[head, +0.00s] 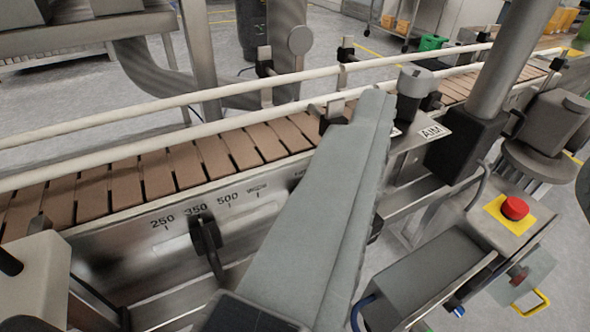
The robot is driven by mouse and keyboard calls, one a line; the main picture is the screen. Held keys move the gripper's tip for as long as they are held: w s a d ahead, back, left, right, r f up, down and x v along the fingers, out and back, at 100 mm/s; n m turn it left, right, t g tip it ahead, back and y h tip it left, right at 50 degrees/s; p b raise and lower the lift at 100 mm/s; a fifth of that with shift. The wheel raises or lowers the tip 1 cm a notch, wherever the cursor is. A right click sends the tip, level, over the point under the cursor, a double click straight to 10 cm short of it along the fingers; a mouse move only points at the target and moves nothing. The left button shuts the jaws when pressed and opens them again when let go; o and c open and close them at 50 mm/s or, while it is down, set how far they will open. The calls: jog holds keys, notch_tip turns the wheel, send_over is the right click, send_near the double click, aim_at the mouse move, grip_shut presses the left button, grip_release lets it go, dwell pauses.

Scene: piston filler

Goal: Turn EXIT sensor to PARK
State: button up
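A short dark cylinder with a grey cap (414,82), which looks like the EXIT sensor, stands at the near edge of the conveyor. Below it is a metal bracket plate (408,150) with a white label reading AIM (433,133). A second label, left of AIM, is mostly covered by my gripper, so I cannot read it. My grey gripper (372,108) reaches up from the bottom middle. Its tip appears just left of the cylinder; I cannot tell whether they touch. I see no gap between fingers, and nothing held shows.
The brown slat conveyor (150,175) runs from left to upper right between pale guide rails (120,150). A scale marked 250, 350, 500 (196,208) is on its near side. A steel post (510,60) stands right of the cylinder. A red emergency button (515,208) is at right.

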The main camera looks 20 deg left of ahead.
jog(key=s+r, duration=0.3)
jog(key=s, duration=0.3)
jog(key=shift+a+r+h, duration=0.2)
jog(key=shift+r+h, duration=0.1)
jog(key=shift+r, duration=0.05)
jog(key=s+a+r, duration=0.1)
jog(key=s+r, duration=0.1)
jog(key=s, duration=0.8)
jog(key=s+a+r+m, duration=0.1)
jog(key=s+r, duration=0.1)
jog(key=s, duration=0.9)
jog(key=shift+a+r+g, duration=0.15)
jog(key=shift+r+g, duration=0.15)
jog(key=shift+r, duration=0.05)
